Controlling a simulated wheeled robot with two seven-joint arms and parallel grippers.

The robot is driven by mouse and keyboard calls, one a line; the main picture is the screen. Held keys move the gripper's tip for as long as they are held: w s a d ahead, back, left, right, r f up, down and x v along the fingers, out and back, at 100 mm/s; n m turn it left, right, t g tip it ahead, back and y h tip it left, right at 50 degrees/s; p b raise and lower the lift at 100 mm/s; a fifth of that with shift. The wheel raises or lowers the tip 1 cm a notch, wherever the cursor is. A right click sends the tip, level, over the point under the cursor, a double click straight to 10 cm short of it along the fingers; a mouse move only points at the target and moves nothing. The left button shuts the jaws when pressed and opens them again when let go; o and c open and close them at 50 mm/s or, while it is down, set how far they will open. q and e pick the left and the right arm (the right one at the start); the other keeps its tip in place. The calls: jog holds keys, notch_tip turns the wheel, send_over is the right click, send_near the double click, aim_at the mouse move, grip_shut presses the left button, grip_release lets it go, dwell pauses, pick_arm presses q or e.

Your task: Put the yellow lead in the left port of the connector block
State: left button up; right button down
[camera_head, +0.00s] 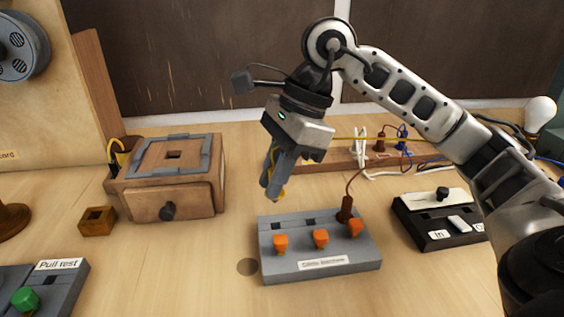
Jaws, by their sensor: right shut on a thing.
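The grey connector block (318,264) lies on the table at the lower middle, with three orange levers along its front. Dark ports show behind the levers. The left port (280,225) looks empty, and a brown lead (346,210) stands in the right one. My right gripper (274,190) points down, shut on the yellow lead (345,139), just above and behind the block's left end. The lead's end is mostly hidden by the fingers. Its yellow wire runs right from behind the gripper. My left gripper is not in view.
A wooden drawer box (178,197) and a small wooden block (97,221) stand at the left. A wooden rack (315,165) with leads lies behind. A black switch box (436,224) is at the right, and a "Pull test" unit (58,283) at the lower left.

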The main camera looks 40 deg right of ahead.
aim_at(275, 202)
jog(key=shift+f+b, duration=1)
jog(key=shift+f, duration=0.4)
jog(key=shift+f+b, duration=0.5)
jog(key=shift+f, duration=0.2)
jog(key=shift+f+b, duration=0.55)
jog(key=shift+f, duration=0.05)
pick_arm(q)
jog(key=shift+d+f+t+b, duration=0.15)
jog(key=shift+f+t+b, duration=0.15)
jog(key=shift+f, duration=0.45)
pick_arm(e)
jog(key=shift+f, duration=0.25)
pick_arm(q)
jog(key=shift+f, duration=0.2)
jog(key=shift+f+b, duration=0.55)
jog(key=shift+b, duration=0.05)
pick_arm(e)
jog(key=shift+f, duration=0.55)
jog(key=c, duration=1.3)
grip_release()
jog(key=shift+f, duration=0.1)
